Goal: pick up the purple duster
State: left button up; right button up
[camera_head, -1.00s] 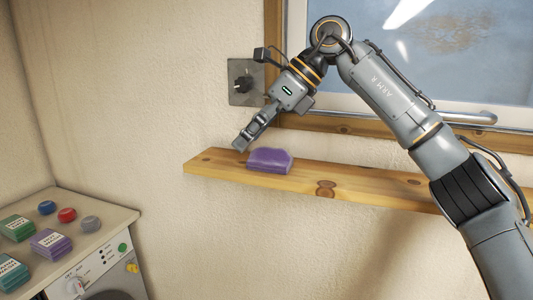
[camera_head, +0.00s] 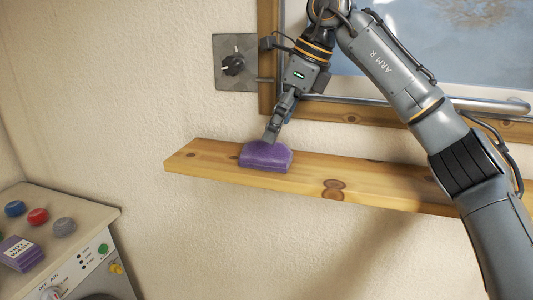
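The purple duster (camera_head: 265,157) lies on the wooden shelf (camera_head: 380,187), towards the shelf's left end. My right gripper (camera_head: 270,139) comes down from above, and its fingertips are at the duster's back top edge. I cannot tell from this angle whether the fingers touch the duster or how far apart they are. My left gripper is not in view.
The window (camera_head: 440,60) with its wooden frame is behind my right arm. A wall switch plate (camera_head: 235,62) is left of the gripper. At lower left a machine top (camera_head: 85,212) holds a purple box (camera_head: 18,253) and blue, red and grey round things.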

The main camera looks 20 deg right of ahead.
aim_at(267, 144)
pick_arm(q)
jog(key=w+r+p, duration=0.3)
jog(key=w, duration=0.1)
pick_arm(e)
jog(key=shift+w+a+f, duration=0.15)
jog(key=shift+a+f, duration=0.25)
jog(key=shift+f, duration=0.25)
jog(key=shift+w+a+f, duration=0.15)
jog(key=shift+a+f, duration=0.25)
jog(key=shift+f, duration=0.2)
jog(key=shift+x, duration=0.9)
jog(key=shift+d, duration=0.1)
jog(key=c, duration=0.5)
jog(key=shift+s, duration=0.1)
jog(key=c, duration=0.7)
jog(key=shift+c, duration=0.2)
jog(key=shift+r+b, duration=0.45)
jog(key=shift+b, duration=0.2)
notch_tip(267, 144, up, 2)
jog(key=shift+r+b, duration=0.15)
jog(key=shift+b, duration=0.9)
pick_arm(q)
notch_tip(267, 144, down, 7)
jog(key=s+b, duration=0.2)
jog(key=b, duration=0.2)
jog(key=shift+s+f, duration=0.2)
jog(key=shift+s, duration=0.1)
pick_arm(e)
jog(key=s+r, duration=1)
jog(key=s, duration=0.4)
